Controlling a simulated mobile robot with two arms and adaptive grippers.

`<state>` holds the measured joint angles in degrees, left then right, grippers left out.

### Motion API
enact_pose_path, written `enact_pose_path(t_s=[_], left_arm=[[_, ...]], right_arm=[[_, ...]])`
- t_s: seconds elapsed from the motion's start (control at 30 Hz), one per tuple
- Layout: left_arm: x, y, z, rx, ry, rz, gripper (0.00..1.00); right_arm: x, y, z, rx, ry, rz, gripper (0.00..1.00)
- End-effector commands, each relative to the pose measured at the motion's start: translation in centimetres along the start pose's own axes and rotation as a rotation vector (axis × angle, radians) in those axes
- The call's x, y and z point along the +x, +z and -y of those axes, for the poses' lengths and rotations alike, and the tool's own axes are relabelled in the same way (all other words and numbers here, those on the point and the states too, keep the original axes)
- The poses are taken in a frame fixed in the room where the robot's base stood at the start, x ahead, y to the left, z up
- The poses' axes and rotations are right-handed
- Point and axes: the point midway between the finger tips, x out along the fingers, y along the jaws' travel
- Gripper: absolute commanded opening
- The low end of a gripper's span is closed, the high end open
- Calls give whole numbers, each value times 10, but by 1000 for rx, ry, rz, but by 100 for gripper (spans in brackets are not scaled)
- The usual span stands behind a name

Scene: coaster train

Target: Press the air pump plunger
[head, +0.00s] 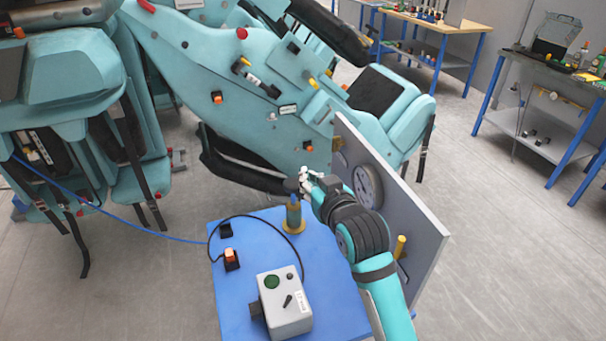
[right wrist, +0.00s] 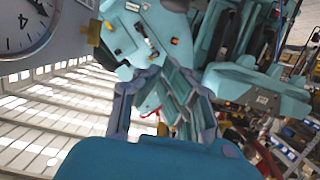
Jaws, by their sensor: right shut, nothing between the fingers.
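The air pump (head: 294,218) is a brass-coloured cylinder standing on the blue table. Its dark plunger knob (head: 291,186) shows at the top. My right gripper (head: 306,182) comes in from the lower right, right beside the knob at about its height in the picture. I cannot tell whether it touches the knob. In the right wrist view the fingers of my right gripper (right wrist: 156,72) close together with nothing between them. The pump does not clearly show in that view. My left gripper is not in view.
A grey panel with a round gauge (head: 368,187) stands upright right of my arm. Large teal coaster cars (head: 260,110) stand close behind the table.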

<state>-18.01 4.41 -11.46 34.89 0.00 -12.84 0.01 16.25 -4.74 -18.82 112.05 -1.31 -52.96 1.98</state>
Motion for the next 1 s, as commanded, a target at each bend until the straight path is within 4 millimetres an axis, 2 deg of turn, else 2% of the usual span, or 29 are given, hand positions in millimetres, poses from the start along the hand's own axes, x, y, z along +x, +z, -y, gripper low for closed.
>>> enact_pose_path(t_s=[0.17,0.27,0.43,0.7,0.8,1.0], left_arm=[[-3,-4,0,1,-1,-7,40],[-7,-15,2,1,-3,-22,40],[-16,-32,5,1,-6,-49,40],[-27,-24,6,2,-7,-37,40],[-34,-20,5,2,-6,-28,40],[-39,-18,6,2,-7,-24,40]], right_arm=[[8,-1,-1,0,1,1,0],[21,-2,-1,0,1,3,0],[53,-2,-1,0,1,4,0],[100,-2,-1,0,1,2,0],[104,16,-1,0,1,8,0],[109,35,-1,0,1,3,0]])
